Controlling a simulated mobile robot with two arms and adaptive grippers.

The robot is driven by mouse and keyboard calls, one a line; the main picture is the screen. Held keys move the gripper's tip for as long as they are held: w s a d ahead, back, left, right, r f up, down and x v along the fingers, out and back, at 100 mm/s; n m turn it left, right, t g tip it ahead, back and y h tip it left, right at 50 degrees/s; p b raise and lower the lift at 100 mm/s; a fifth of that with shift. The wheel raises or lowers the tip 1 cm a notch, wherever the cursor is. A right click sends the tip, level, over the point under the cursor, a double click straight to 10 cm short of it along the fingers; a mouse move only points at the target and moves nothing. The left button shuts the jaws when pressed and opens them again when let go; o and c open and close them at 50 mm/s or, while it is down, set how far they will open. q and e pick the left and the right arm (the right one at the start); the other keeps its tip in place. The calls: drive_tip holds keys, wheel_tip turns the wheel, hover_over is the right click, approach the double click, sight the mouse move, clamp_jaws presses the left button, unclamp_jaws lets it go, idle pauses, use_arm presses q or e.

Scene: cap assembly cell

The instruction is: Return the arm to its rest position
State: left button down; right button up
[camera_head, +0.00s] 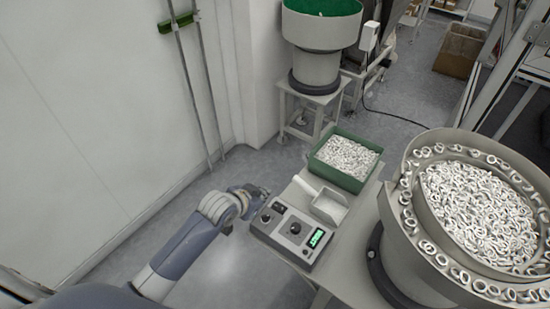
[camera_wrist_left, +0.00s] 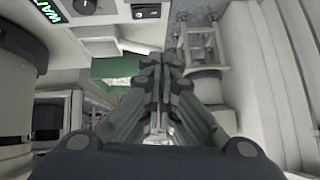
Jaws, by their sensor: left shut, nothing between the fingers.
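My left arm (camera_head: 185,250) reaches in from the lower left of the head view. My left gripper (camera_head: 252,192) is beside the far left corner of the grey control box (camera_head: 293,234); I cannot tell from this view whether they touch. In the left wrist view the left gripper (camera_wrist_left: 163,72) has its dark fingers together, shut and empty. My right arm and gripper are in neither view.
A table (camera_head: 352,278) bears the control box, a white scoop (camera_head: 328,206), a green bin (camera_head: 335,178) of white rings and a large bowl feeder (camera_head: 400,262) full of rings. Another feeder (camera_head: 318,65) stands behind. A wall (camera_head: 80,130) bounds the left; floor between is clear.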

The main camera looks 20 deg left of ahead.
use_arm(q)
drive_tip(key=s+a+r+n+g+y, duration=0.1)
drive_tip(key=s+g, duration=0.2)
drive_tip(key=s, duration=1)
drive_tip(key=s+a+n+g+y, duration=0.1)
drive_tip(key=s+n+g, duration=0.1)
drive_tip(key=s, duration=1.2)
wheel_tip(320, 180, down, 28)
drive_tip(key=g+b, duration=0.1)
drive_tip(key=b, duration=0.4)
drive_tip(key=s+a+f+g+b, duration=0.1)
drive_tip(key=s+f+b, duration=0.1)
drive_tip(key=s+f, duration=0.7)
drive_tip(key=s+a+f+b, duration=0.1)
drive_tip(key=s+f+b, duration=0.1)
drive_tip(key=s+f, duration=0.7)
wheel_tip(320, 180, down, 4)
drive_tip(key=shift+a+f+m+g, duration=0.2)
drive_tip(key=shift+a+m+g, duration=0.1)
drive_tip(key=shift+m+g, duration=0.1)
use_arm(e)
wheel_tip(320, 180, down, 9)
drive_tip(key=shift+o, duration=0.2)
